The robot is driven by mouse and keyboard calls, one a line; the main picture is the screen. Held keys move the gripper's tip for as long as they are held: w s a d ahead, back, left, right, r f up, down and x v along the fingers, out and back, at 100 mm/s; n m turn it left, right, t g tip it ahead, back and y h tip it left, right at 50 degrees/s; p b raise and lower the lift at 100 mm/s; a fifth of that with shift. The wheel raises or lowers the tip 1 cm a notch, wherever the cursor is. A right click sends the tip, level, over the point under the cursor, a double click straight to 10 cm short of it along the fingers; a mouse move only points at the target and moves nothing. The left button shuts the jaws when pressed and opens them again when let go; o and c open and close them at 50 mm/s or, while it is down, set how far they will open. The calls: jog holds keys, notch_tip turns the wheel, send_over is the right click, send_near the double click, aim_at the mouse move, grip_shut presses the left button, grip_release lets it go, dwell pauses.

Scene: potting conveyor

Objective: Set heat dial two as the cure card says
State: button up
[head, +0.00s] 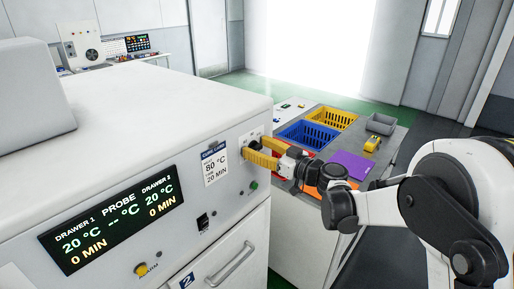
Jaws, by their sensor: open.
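The cure card (214,164) on the white oven front (226,205) reads 80 °C and 20 MIN; its smaller print is too small to read. My gripper (256,152), with yellow fingers, is open at the panel just right of the card. A small white plate with a dark knob (252,140) shows behind the upper finger. Whether it is heat dial two, and whether a finger touches it, I cannot tell. The display (112,219) shows drawer 1 at 20 °C and 0 MIN, the probe at dashes, and drawer 2 at 20 °C and 0 MIN.
Below the panel are a black switch (203,222), a yellow knob (141,269), a green button (254,185) and a drawer handle (232,264). To the right, a bench holds blue (305,134) and yellow (333,118) crates, a grey bin (381,124) and a purple sheet (350,165).

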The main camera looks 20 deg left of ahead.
jog(key=c, duration=1.2)
jog(key=shift+o, duration=0.2)
jog(key=shift+m, duration=0.3)
jog(key=m+b, duration=0.2)
jog(key=m, duration=0.2)
jog(key=shift+w+d, duration=0.1)
jog(key=shift+w, duration=0.05)
jog(key=m+b, duration=0.1)
jog(key=m, duration=0.3)
jog(key=shift+w+f+m, duration=0.1)
jog(key=shift+m, duration=0.3)
jog(key=m+b, duration=0.1)
jog(key=m, duration=0.3)
jog(key=shift+f+m, duration=0.1)
jog(key=shift+m, duration=2.1)
